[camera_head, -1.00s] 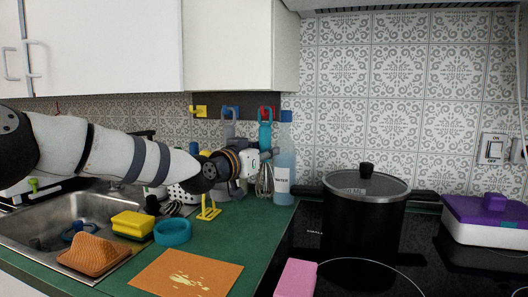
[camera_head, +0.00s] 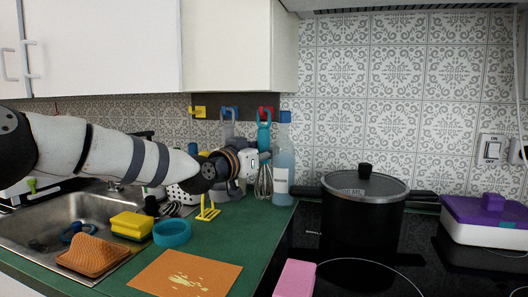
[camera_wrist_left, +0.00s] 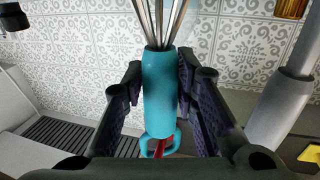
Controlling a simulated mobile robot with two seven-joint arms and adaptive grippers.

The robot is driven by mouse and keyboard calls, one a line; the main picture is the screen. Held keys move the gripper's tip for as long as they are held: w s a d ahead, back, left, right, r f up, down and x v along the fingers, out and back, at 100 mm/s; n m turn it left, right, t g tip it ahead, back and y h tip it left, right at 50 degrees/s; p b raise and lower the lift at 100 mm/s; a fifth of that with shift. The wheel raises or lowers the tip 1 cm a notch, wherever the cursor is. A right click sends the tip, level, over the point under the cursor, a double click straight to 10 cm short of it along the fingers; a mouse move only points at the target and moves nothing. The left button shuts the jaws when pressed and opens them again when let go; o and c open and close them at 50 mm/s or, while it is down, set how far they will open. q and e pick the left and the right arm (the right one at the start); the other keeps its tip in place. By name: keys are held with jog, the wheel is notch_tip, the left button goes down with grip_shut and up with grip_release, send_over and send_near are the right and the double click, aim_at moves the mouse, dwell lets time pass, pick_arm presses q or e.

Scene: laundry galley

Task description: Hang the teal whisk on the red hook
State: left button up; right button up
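The teal whisk (camera_head: 264,137) is upright below the red hook (camera_head: 265,111), wires down, its loop at the hook. In the left wrist view its teal handle (camera_wrist_left: 160,92) stands between my fingers, and red from the hook (camera_wrist_left: 160,148) shows inside the loop. The loop looks to be around the hook; how deep it sits is hard to tell. My left gripper (camera_head: 263,156) is at the handle, and in the wrist view the gripper (camera_wrist_left: 163,88) is open, with narrow gaps beside the handle. My right gripper is not in view.
A blue water bottle (camera_head: 284,165) stands close right of the whisk. A grey utensil (camera_head: 229,128) hangs from the blue hook to the left; a yellow hook (camera_head: 199,112) is farther left. A black pot (camera_head: 362,215) stands on the stove. A yellow stand (camera_head: 208,210) is on the counter.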

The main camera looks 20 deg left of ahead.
pick_arm(q)
jog(key=o, duration=0.6)
jog(key=shift+c, duration=0.2)
jog(key=shift+o, duration=0.6)
jog(key=o, duration=0.6)
